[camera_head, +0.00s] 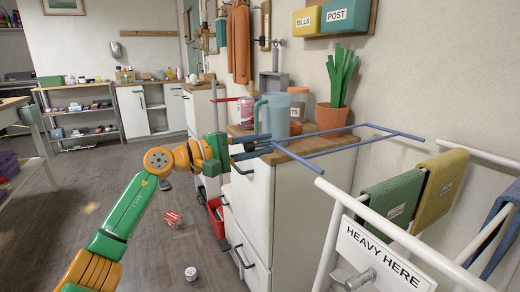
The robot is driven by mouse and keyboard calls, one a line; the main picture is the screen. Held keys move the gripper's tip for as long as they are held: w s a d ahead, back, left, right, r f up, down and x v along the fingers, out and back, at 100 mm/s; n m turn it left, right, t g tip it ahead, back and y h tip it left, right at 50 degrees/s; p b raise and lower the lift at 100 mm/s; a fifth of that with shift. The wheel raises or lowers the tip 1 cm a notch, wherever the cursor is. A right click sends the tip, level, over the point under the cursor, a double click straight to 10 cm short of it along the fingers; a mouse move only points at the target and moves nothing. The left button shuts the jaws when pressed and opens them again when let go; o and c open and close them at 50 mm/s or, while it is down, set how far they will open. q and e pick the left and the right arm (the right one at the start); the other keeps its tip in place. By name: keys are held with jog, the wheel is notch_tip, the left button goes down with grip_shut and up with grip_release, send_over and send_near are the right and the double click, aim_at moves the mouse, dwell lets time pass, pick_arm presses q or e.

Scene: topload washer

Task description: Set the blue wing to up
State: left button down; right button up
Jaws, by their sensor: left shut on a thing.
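My left gripper (266,148) comes in from the left and is shut on the outer left part of the wing, beside the cabinet's top edge. The fingers partly hide the bar there. My right gripper is not in view.
The white cabinet (254,205) has a blue pitcher (274,115), a pink can (246,112) and a potted plant (333,113) close to the wing. Green (392,198) and yellow (440,187) towels hang on the rack. A can (191,273) lies on the floor.

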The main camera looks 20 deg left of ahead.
pick_arm(q)
jog(key=shift+r, duration=0.15)
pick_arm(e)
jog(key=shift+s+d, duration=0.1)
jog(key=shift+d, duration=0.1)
pick_arm(q)
jog(key=c, duration=1)
grip_release()
